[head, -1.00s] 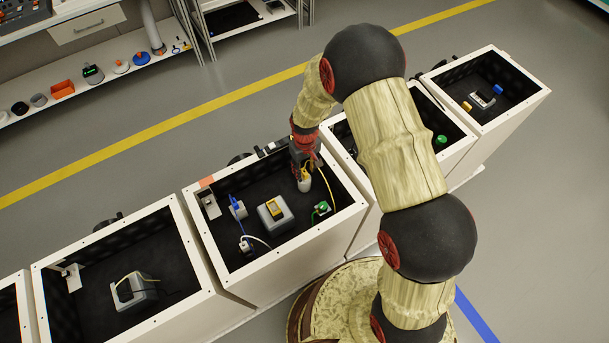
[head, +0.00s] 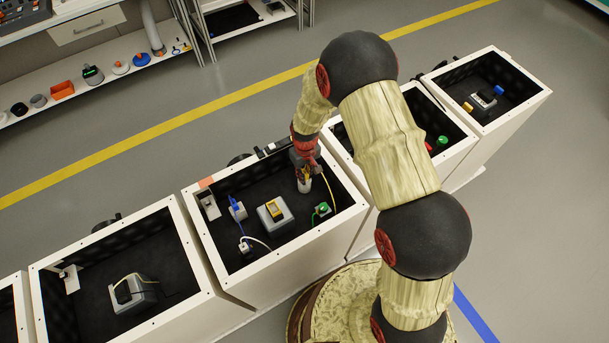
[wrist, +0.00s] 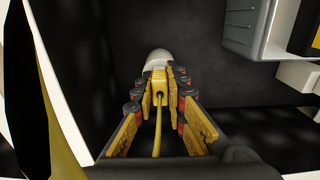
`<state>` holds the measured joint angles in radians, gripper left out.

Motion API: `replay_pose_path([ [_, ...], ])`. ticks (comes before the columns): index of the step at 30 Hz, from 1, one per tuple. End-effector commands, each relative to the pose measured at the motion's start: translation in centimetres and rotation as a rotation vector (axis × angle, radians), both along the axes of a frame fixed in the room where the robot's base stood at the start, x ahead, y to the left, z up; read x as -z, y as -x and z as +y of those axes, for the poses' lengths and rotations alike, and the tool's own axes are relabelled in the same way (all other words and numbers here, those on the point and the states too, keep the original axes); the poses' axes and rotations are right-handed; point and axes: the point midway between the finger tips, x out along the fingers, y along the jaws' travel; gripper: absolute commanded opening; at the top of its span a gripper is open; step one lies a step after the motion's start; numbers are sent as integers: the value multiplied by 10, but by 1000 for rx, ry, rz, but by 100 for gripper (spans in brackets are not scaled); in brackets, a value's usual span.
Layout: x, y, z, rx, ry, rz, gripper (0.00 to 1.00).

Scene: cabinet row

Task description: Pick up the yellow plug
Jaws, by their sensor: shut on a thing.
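The yellow plug (wrist: 159,85) is between my fingers in the wrist view, with its yellow cable (wrist: 157,130) running back toward the camera. My gripper (wrist: 160,78) is shut on the plug from both sides. The plug's front end is at a rounded white holder (wrist: 156,61); I cannot tell how far it sits inside. In the head view my gripper (head: 304,170) is low in the box, over the white holder (head: 304,186), and hides most of the plug.
The same box (head: 237,272) has a grey block with a yellow-topped item (head: 274,209), a blue plug (head: 237,206), a white plug (head: 245,246) and a green plug (head: 323,208). Its right wall is close to my gripper. Other open boxes stand on both sides.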

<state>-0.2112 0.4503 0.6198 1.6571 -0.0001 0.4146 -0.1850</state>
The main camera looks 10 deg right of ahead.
Motion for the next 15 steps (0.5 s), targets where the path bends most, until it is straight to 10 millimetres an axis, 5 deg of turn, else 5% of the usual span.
replay_pose_path([
  [15,-5,0,0,0,0,-1,0],
])
